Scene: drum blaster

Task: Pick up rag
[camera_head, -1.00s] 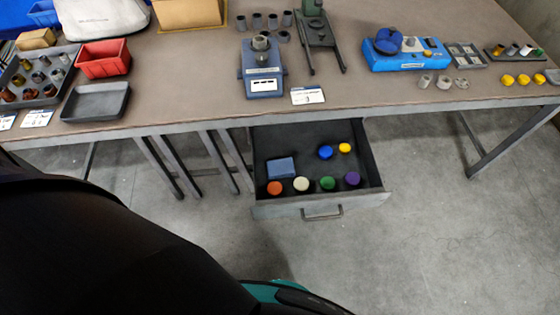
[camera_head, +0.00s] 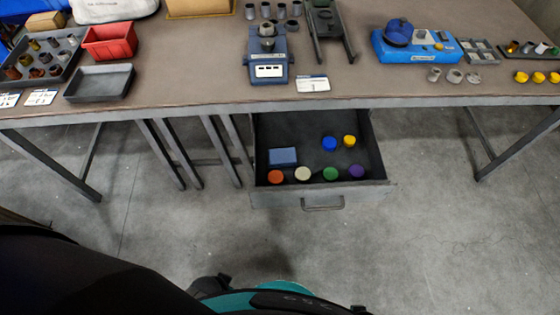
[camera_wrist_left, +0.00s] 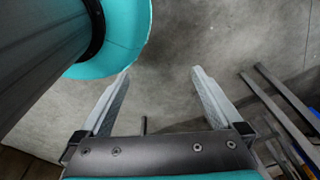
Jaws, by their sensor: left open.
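The rag looks to be the blue folded piece (camera_head: 283,156) lying in the left part of the open drawer (camera_head: 322,197) under the table. My left gripper (camera_wrist_left: 161,82) shows only in the left wrist view. Its two fingers are spread apart with nothing between them, and bare concrete floor lies beyond. It is away from the drawer, and the rag is not in the wrist view. My right gripper is in neither view.
Orange, white, green, purple, blue and yellow round pieces share the drawer, such as the orange one (camera_head: 276,176). The table (camera_head: 200,85) above holds a blue-grey device (camera_head: 268,70), a red bin (camera_head: 109,41) and a grey tray (camera_head: 99,82). Floor before the drawer is clear.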

